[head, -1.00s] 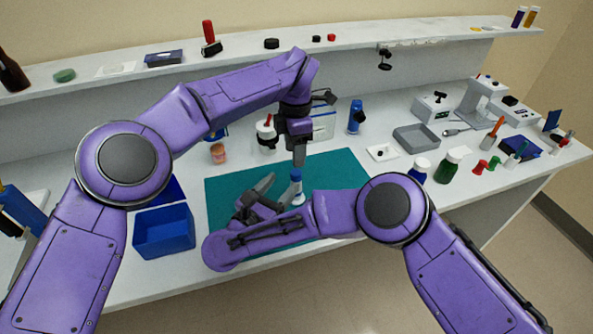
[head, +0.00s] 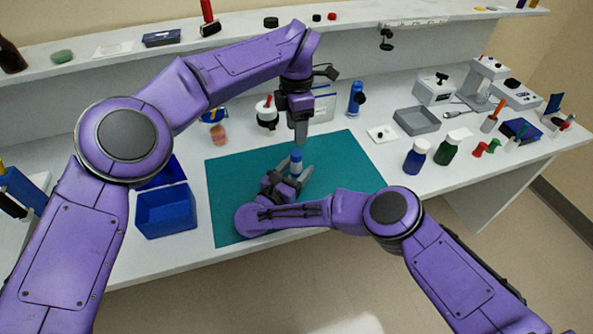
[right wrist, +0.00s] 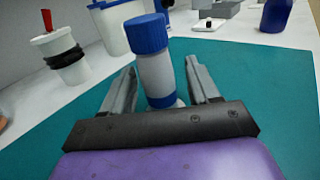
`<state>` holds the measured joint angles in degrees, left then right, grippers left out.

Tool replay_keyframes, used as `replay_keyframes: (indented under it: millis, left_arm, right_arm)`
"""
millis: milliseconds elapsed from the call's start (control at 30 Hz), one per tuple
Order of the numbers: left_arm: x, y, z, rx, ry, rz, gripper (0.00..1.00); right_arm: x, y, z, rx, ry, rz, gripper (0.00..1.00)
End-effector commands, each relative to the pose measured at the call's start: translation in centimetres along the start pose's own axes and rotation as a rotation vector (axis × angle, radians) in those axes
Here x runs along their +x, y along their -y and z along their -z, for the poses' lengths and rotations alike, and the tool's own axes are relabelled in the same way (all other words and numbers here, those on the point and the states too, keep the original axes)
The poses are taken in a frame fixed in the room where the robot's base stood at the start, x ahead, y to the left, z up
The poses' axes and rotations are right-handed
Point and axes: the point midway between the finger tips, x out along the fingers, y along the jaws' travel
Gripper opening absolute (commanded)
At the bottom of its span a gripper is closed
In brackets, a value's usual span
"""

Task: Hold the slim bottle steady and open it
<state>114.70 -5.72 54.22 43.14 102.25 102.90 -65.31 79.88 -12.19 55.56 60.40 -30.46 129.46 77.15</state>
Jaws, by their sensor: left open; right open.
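The slim bottle (head: 296,171) is white with a blue cap and stands on the teal mat (head: 235,180). In the right wrist view the bottle (right wrist: 155,75) stands between the two grey fingers, its blue cap on top and its base hidden low behind the gripper. My right gripper (head: 291,175) is open around the bottle, low over the mat, with a gap visible at the right finger. My left gripper (head: 301,132) is open, points down, and hangs above and just behind the bottle's cap, apart from it.
A blue open box (head: 165,212) stands left of the mat. Behind it are an orange-pink jar (head: 219,134) and a white pot with a black band (head: 267,116). A blue bottle (head: 416,156) and a green bottle (head: 448,149) stand to the right. The mat's right part is clear.

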Motion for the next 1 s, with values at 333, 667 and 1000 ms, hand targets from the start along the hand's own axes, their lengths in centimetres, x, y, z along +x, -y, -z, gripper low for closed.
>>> replay_keyframes:
  millis: [333,667,1000]
  left_arm:
    - [0.00,0.00,0.02,0.000,0.000,0.000,0.52]
    - [-0.25,-0.05,0.11,0.124,-0.003,-0.006,0.52]
    - [-0.13,0.11,0.10,0.950,-0.002,-0.001,0.52]
  right_arm:
    - [0.11,0.01,-0.03,0.000,0.000,0.000,0.24]
    - [0.08,0.00,-0.05,0.000,0.000,0.000,0.00]
    - [0.08,-0.01,-0.06,0.000,0.001,0.000,0.00]
